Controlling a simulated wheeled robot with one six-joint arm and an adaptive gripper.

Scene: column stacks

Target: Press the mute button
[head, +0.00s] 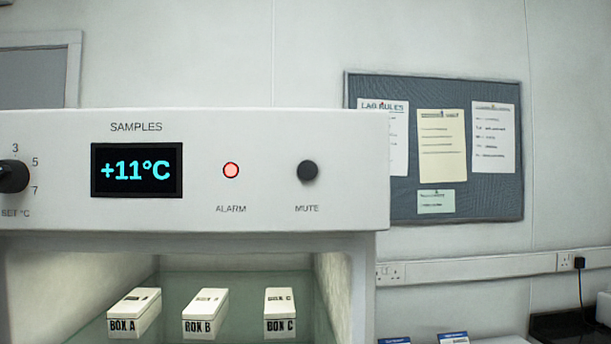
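The mute button (307,171) is a small dark round knob on the white front panel (262,130) of the sample fridge, with "MUTE" printed below it. To its left is the round alarm lamp (231,170), which looks lit red with "ALARM" below it. Further left a dark display (137,170) reads +11°C in cyan, under the word SAMPLES. My gripper is not in the head view, so its position and state are not shown.
A black set-temperature dial (13,176) sits at the panel's left edge. Below, the fridge interior holds Box A (134,312), Box B (205,313) and Box C (280,312) on a shelf. A notice board (467,200) hangs behind. Nothing covers the panel's front.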

